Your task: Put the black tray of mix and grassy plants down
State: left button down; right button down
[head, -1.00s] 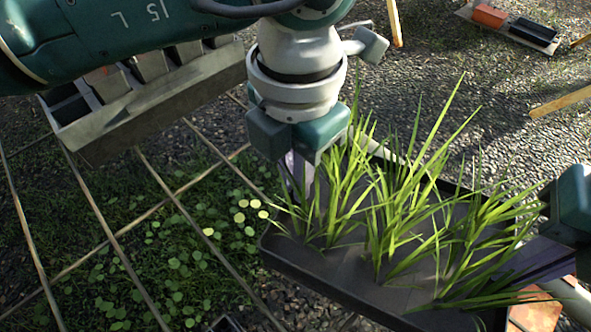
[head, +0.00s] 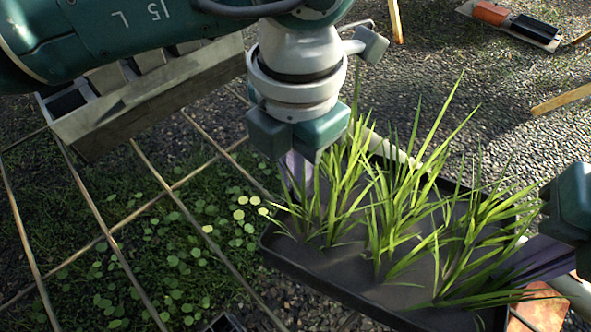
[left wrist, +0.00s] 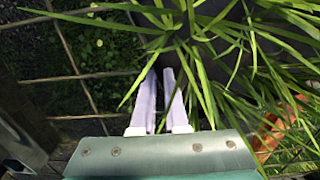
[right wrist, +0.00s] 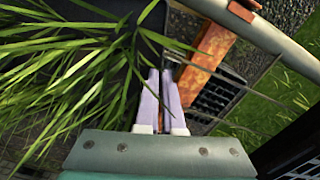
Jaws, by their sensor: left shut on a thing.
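The black tray (head: 335,287) is in the head view at lower right, filled with dark mix (head: 345,266) and tall green grassy plants (head: 392,215). It looks level and above the ground. My left gripper (head: 300,178) is at the tray's left end, its pale fingers shut on the rim; they also show close together in the left wrist view (left wrist: 160,100). My right gripper (head: 538,258) is at the right end, partly hidden by leaves. In the right wrist view its fingers (right wrist: 159,98) are nearly together at the tray's edge.
A grey planter box (head: 150,105) with compartments stands at upper left. A thin pole lattice (head: 110,228) lies over leafy ground. A reddish slab (head: 540,308) lies below the tray's right end. Gravel beyond the tray is open.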

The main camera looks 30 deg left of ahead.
pick_arm(q)
jog(key=shift+d+f, duration=0.1)
jog(key=shift+d, duration=0.3)
pick_arm(e)
jog(key=shift+a, duration=0.4)
pick_arm(q)
jog(key=c, duration=0.9)
grip_release()
jog(key=shift+a, duration=0.1)
pick_arm(e)
jog(key=shift+d, duration=0.1)
pick_arm(q)
jog(key=shift+o, duration=0.2)
jog(key=shift+a, duration=0.1)
jog(key=shift+a, duration=0.1)
pick_arm(e)
jog(key=shift+d, duration=0.15)
